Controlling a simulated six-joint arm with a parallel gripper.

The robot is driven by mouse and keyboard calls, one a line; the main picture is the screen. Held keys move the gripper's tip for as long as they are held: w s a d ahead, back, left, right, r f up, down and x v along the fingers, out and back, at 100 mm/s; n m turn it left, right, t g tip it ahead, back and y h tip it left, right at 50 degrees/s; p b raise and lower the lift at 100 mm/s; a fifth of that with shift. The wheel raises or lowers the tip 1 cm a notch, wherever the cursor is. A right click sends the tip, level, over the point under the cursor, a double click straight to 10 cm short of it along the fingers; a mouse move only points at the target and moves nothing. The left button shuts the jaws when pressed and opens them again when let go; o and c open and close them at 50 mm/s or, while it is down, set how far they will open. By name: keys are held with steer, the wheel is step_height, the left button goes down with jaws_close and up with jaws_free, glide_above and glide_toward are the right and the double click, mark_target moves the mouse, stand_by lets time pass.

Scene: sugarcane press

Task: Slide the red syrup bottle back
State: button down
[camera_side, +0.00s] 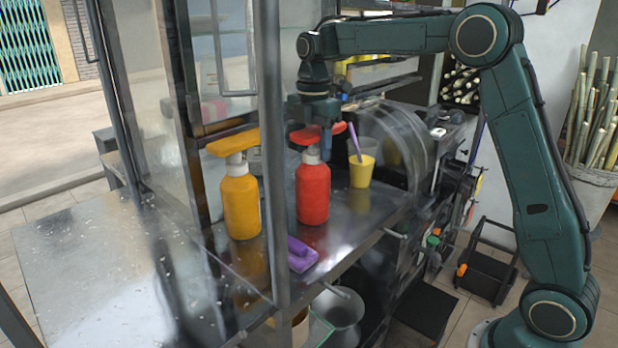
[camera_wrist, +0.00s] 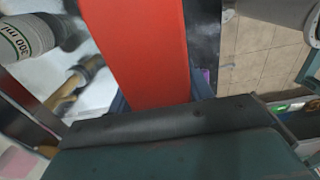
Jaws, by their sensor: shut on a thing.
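The red syrup bottle (camera_side: 313,192) stands upright on the metal counter, with a white collar and a flat red pump head on top. My gripper (camera_side: 322,140) comes down from above and is shut on the red pump head, with a bluish finger at either side. In the wrist view the red pump head (camera_wrist: 140,50) fills the middle between the fingers and hides most of what lies below. The bottle's base seems to rest on the counter.
A yellow cup (camera_side: 361,171) with a purple straw stands to the right. A purple object (camera_side: 301,254) lies near the counter's front edge.

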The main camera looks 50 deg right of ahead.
steer(key=s, duration=0.8)
stand_by(0.4)
steer(key=shift+s, duration=0.15)
steer(key=c, duration=0.5)
jaws_free()
steer(key=shift+r, duration=0.1)
step_height(320, 180, up, 14)
steer(key=shift+f, duration=0.2)
stand_by(0.6)
